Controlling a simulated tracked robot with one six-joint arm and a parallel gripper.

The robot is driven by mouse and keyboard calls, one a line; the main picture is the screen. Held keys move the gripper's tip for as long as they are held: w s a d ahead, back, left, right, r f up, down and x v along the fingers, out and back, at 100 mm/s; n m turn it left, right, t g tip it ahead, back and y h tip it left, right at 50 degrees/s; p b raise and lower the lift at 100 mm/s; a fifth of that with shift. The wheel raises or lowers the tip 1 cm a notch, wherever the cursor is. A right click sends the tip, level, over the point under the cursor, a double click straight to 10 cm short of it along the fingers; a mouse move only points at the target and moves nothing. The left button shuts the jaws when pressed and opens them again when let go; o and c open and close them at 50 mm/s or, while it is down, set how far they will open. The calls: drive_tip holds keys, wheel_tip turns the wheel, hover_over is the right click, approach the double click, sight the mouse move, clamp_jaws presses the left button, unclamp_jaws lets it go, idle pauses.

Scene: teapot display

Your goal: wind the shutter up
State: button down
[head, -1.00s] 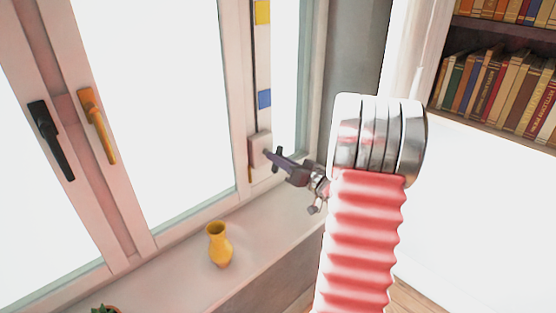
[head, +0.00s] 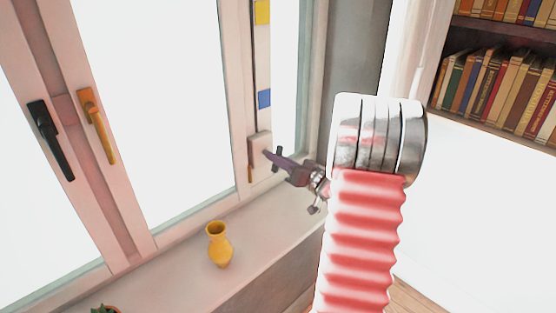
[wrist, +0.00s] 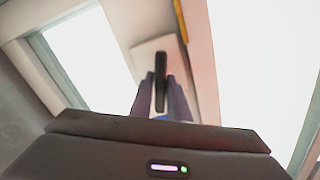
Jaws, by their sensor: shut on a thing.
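A pale winder box (head: 259,146) sits low on the window post. A dark strip (head: 255,55) runs up the post above it, with a yellow patch (head: 263,12) and a blue patch (head: 264,99) beside it. My gripper (head: 273,156) is at the front of the box. In the wrist view, a dark handle (wrist: 160,78) stands in front of the pale box (wrist: 157,50), between the two fingers of my gripper (wrist: 160,92), which is shut on it.
A yellow vase (head: 220,246) stands on the sill (head: 275,222) to the left of my gripper. A black window handle (head: 50,140) and an orange one (head: 97,125) are farther left. A bookshelf (head: 505,95) is at the right. A plant (head: 104,309) shows at the bottom edge.

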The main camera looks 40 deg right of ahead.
drive_tip(key=shift+f, duration=0.15)
drive_tip(key=c, duration=1.7)
unclamp_jaws()
drive_tip(key=shift+s, duration=0.15)
drive_tip(key=s, duration=1.3)
drive_tip(key=shift+s+d, duration=0.15)
drive_tip(key=shift+s, duration=0.15)
